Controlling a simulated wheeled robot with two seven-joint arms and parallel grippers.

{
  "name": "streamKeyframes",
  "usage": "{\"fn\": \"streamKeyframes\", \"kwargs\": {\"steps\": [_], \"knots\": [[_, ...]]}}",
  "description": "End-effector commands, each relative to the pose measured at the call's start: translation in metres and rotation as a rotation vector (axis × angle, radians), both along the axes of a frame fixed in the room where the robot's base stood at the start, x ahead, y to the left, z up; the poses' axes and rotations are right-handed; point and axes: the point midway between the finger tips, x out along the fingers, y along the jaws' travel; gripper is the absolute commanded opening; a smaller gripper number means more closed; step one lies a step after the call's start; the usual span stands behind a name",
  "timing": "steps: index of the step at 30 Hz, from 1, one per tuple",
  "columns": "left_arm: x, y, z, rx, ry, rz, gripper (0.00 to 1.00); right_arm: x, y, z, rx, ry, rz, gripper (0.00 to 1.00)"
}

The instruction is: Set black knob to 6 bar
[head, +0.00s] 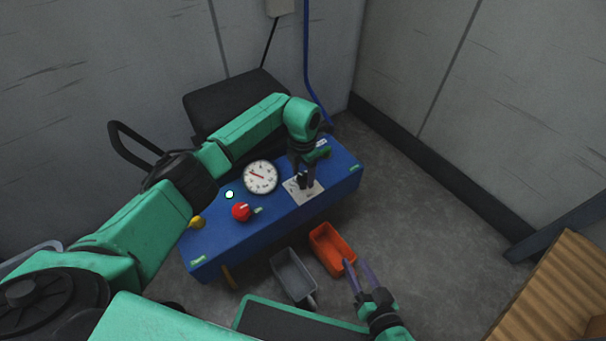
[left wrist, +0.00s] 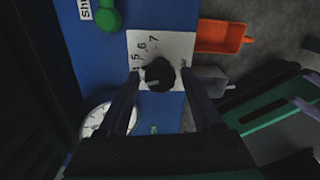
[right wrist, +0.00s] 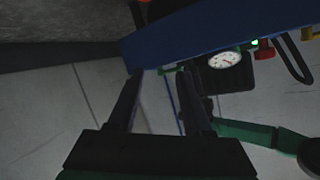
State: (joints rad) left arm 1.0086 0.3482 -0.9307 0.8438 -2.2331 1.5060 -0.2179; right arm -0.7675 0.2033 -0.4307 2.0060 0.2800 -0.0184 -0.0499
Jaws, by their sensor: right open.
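The black knob (left wrist: 160,76) sits on a white plate (left wrist: 178,45) printed with a number scale; 5, 6 and 7 are readable around it in the left wrist view. I cannot tell for sure which number the knob points at. My left gripper (left wrist: 162,78) is open over the knob, one finger on each side, with small gaps visible. In the head view my left gripper (head: 302,182) hides most of the knob above the white plate (head: 298,196). My right gripper (head: 357,264) is open and empty, low in front of the blue panel.
The blue panel (head: 216,247) carries a round gauge (head: 261,177), a red knob (head: 241,211) and a yellow knob (head: 197,221). An orange bin (head: 332,247) and a grey bin (head: 291,275) stand in front. A wooden pallet-like object (head: 555,290) is at right. Floor between is clear.

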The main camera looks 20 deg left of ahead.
Motion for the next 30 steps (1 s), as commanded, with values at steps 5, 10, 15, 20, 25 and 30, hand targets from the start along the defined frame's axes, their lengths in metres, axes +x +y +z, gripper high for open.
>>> {"fn": "streamKeyframes", "kwargs": {"steps": [5,10,15,20,25,30], "knots": [[0.000,0.000,0.000,0.000,0.000,0.000,0.00,0.000,0.000,0.000,0.000,0.000,0.000,0.50],[0.000,0.000,0.000,0.000,0.000,-0.005,0.00,0.000,0.000,0.000,0.001,0.000,0.000,0.50],[0.000,0.000,0.000,0.000,0.000,-0.036,0.00,0.000,0.000,-0.001,0.001,0.000,0.000,0.50],[0.000,0.000,0.000,0.001,0.001,-0.108,0.00,0.000,0.000,-0.003,0.003,-0.002,-0.002,0.50],[0.000,0.000,0.000,0.001,0.000,-0.232,0.00,-0.001,-0.001,-0.007,0.002,-0.001,-0.004,0.50],[0.000,0.001,-0.001,0.001,0.000,-0.385,0.00,0.026,-0.002,0.019,0.012,-0.104,-0.021,0.50]]}}
